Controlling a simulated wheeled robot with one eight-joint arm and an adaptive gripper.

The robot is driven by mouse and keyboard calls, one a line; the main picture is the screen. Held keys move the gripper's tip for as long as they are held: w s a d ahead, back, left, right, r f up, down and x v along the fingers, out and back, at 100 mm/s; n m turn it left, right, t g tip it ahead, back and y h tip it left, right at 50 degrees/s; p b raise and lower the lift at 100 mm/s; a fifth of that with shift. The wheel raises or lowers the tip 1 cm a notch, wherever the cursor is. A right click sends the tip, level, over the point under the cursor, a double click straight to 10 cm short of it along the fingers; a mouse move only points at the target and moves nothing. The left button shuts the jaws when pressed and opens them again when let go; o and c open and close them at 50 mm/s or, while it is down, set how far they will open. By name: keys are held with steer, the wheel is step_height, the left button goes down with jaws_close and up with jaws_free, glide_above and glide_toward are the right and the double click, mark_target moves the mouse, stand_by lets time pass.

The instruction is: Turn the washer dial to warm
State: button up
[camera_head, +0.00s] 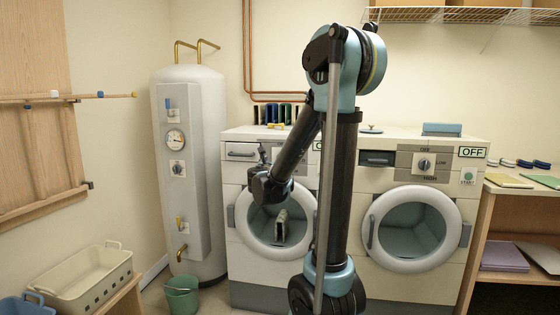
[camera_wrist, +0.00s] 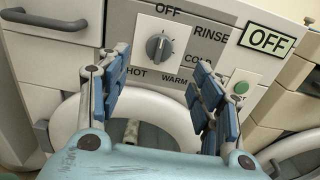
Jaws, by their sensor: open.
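The washer dial (camera_wrist: 158,47) is a round grey knob on the washer's light control panel, in the wrist view. Labels OFF, RINSE, COLD, WARM and HOT ring it, with WARM just below it to the right. Its grip ridge stands roughly upright, towards OFF, and a sign (camera_wrist: 266,40) to the right reads OFF. My gripper (camera_wrist: 161,66) is open, with its blue-padded fingers below and to either side of the dial, holding nothing. In the head view the washer (camera_head: 239,178) is the left machine, and my arm hides part of its panel.
A green button (camera_wrist: 241,88) lies right of the dial, near the right finger. The washer's round door (camera_head: 246,226) is below the panel. A second machine (camera_head: 385,183) with its own dial (camera_head: 424,163) stands to the right. A tall white tank (camera_head: 205,115) stands left.

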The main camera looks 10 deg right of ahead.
steer(key=x, duration=1.2)
steer(key=shift+w, duration=0.15)
steer(key=shift+d, duration=0.15)
steer(key=c, duration=1)
